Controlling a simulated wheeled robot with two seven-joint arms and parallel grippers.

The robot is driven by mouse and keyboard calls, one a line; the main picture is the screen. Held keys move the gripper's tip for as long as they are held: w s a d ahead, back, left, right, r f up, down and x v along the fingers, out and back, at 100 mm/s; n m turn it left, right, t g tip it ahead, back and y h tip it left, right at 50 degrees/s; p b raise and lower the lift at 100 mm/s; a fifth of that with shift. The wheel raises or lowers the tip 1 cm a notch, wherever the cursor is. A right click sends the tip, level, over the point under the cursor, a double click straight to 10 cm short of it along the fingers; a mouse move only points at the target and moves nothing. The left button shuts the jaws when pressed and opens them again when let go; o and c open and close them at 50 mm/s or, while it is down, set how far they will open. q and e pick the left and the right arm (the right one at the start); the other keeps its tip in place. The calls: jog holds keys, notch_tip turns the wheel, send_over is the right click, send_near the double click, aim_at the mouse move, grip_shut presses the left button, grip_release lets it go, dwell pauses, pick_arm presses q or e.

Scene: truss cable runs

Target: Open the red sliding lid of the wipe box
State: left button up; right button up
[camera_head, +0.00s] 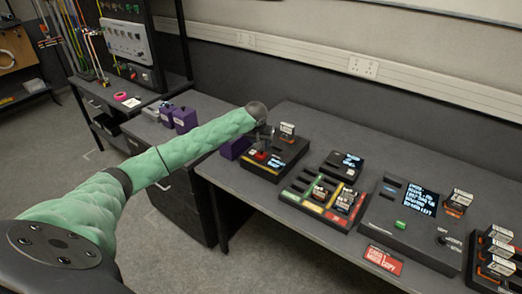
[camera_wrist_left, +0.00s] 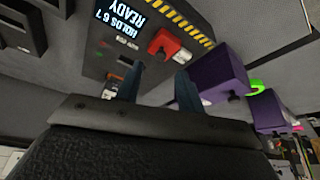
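The wipe box (camera_head: 284,163) is a dark box with a lit display and yellow-black striping, standing on the desk near its left end. Its red part (camera_head: 261,156), which I take to be the sliding lid, also shows in the left wrist view (camera_wrist_left: 170,46) as a red block with a pale knob. My left gripper (camera_head: 263,136) is above the box in the head view, partly hiding it. In the left wrist view its two fingers (camera_wrist_left: 159,88) are apart with nothing between them, and the red block lies just beyond the fingertips. My right gripper is not in view.
Purple boxes (camera_head: 185,119) stand left of the wipe box, one close beside it. To the right are a tray with coloured compartments (camera_head: 314,207), a small display unit (camera_head: 342,165), a larger console (camera_head: 398,229) and a red label (camera_head: 382,260).

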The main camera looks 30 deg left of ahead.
pick_arm(q)
jog(key=shift+b+v, duration=0.3)
jog(key=shift+v, duration=1.1)
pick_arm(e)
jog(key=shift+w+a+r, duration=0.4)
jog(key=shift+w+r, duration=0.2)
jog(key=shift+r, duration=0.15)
